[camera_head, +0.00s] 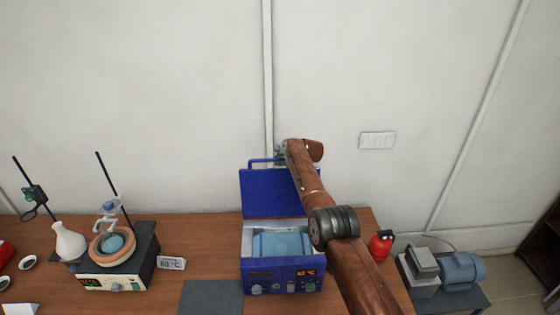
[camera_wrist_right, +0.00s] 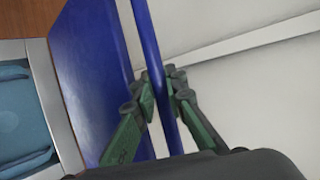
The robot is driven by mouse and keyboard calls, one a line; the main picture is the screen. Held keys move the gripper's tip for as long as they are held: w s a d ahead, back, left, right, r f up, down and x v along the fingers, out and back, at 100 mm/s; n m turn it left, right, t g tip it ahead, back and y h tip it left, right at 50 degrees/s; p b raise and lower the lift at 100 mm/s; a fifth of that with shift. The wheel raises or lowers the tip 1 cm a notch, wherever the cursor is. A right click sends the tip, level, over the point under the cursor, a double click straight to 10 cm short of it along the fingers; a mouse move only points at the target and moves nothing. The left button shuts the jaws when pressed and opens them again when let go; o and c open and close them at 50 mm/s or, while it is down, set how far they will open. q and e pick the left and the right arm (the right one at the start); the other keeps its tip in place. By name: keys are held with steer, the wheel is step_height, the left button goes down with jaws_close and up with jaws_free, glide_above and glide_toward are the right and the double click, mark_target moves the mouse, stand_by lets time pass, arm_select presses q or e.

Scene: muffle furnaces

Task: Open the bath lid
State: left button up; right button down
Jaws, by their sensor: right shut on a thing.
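The blue water bath (camera_head: 282,277) stands on the table, with its metal rim and pale blue basin exposed. Its blue lid (camera_head: 270,194) is raised and stands steeply at the back of the bath. The lid's blue bar handle (camera_head: 262,161) is at the lid's top edge. My right gripper (camera_head: 281,153) is at the handle, partly hidden behind my wrist in the head view. In the right wrist view, the green fingers of the right gripper (camera_wrist_right: 165,88) are shut around the handle bar (camera_wrist_right: 152,55), beside the lid (camera_wrist_right: 95,70). My left gripper is not in view.
Left of the bath are a hotplate (camera_head: 114,275) with a round vessel, a white flask (camera_head: 69,242) and a temperature sign (camera_head: 171,263). A dark mat (camera_head: 211,298) lies in front. A red bottle (camera_head: 381,245) and a pump (camera_head: 461,271) are at right. The wall is close behind the lid.

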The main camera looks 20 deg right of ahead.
steer(key=c, duration=1.9)
jaws_free()
steer(key=shift+c, duration=0.2)
step_height(320, 180, up, 7)
steer(key=shift+s+r, duration=0.1)
steer(key=shift+r, duration=0.05)
steer(key=shift+d+r, duration=0.1)
steer(key=shift+r, duration=1.2)
